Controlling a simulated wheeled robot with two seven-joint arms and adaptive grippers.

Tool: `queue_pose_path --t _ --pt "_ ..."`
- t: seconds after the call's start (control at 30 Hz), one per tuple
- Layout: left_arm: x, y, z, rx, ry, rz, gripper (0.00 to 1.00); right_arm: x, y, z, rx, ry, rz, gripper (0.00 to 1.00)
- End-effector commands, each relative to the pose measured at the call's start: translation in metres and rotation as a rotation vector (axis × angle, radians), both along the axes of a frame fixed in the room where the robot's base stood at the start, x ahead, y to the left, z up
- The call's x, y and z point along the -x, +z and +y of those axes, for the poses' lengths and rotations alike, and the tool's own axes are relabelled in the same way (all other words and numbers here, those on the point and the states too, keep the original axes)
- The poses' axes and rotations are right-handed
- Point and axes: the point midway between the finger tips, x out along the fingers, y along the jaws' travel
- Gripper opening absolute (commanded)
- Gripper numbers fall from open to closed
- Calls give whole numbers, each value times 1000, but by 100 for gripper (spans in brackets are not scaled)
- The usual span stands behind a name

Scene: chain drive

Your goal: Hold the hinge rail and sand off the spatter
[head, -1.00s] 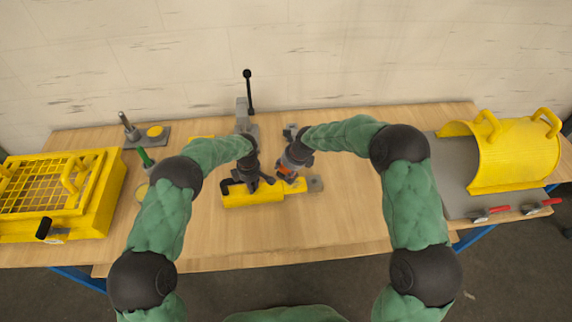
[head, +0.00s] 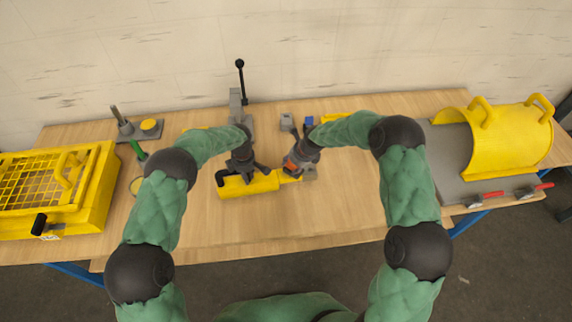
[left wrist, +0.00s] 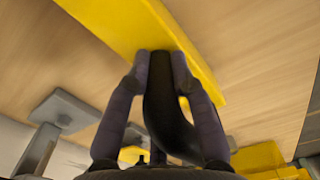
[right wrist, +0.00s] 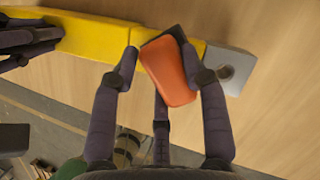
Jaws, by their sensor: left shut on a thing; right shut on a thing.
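The hinge rail (head: 235,188) is a yellow bar lying near the middle of the bench, with a grey end plate (right wrist: 230,65) carrying a hole. A black handle (left wrist: 165,115) stands on the rail. My left gripper (head: 246,176) is shut around this handle; the left wrist view shows a finger on each side. My right gripper (head: 293,168) is shut on an orange sanding block (right wrist: 175,75) with a dark face. The block is at the rail's surface near the grey end and hides part of it; firm contact is unclear. I cannot make out spatter.
A yellow mesh-topped box (head: 85,215) stands at the left, a yellow hood (head: 510,135) at the right. Behind the rail is a grey fixture with a black lever (head: 241,85). Red-handled tools (head: 490,196) lie front right. The bench front is clear.

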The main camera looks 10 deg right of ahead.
Motion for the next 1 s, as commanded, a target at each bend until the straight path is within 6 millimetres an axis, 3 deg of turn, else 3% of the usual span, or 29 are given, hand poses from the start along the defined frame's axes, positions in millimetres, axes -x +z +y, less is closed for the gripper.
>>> queue_pose_path --t 0.4,1.0 --pt "0 0 0 0 -1 1 0 -2 -1 -38 -1 -2 1 1" --pt "1 0 -1 0 -1 1 0 2 -1 20 0 4 1 1"
